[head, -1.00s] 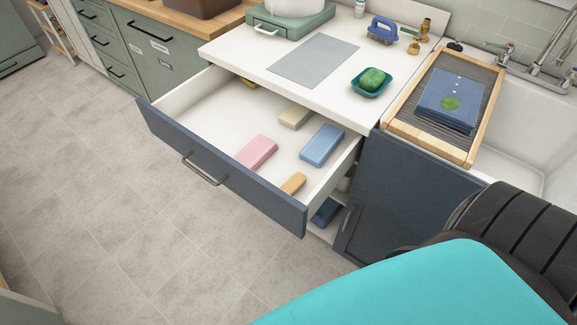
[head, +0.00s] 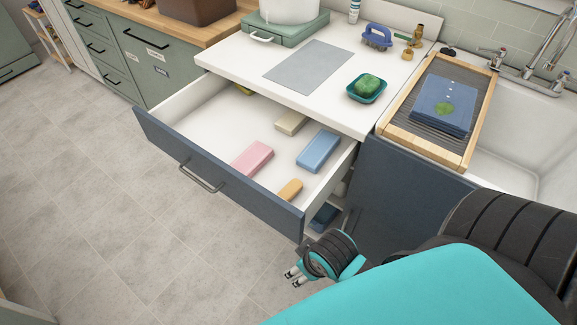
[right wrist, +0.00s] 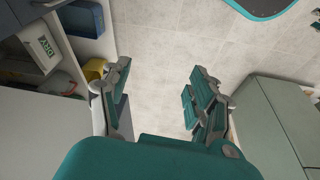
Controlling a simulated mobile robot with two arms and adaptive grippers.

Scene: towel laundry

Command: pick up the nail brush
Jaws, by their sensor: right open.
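A blue brush with a loop handle (head: 377,37) stands at the back of the white counter and looks like a nail brush. A small orange-tan block (head: 289,190) lies at the front right corner of the open drawer; its underside is hidden, so I cannot tell whether it is a brush. My right gripper (head: 295,277) is in front of the cabinet, below the drawer's right front corner and apart from both. In the right wrist view its fingers (right wrist: 158,105) are spread, with only floor between them. My left gripper is out of view.
The open drawer (head: 215,175) juts out over the floor and holds pink (head: 252,160), blue (head: 318,152) and beige (head: 291,122) blocks. A teal dish with a green sponge (head: 367,87) stands on the counter. A wooden-framed rack (head: 470,130) lies beside the sink.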

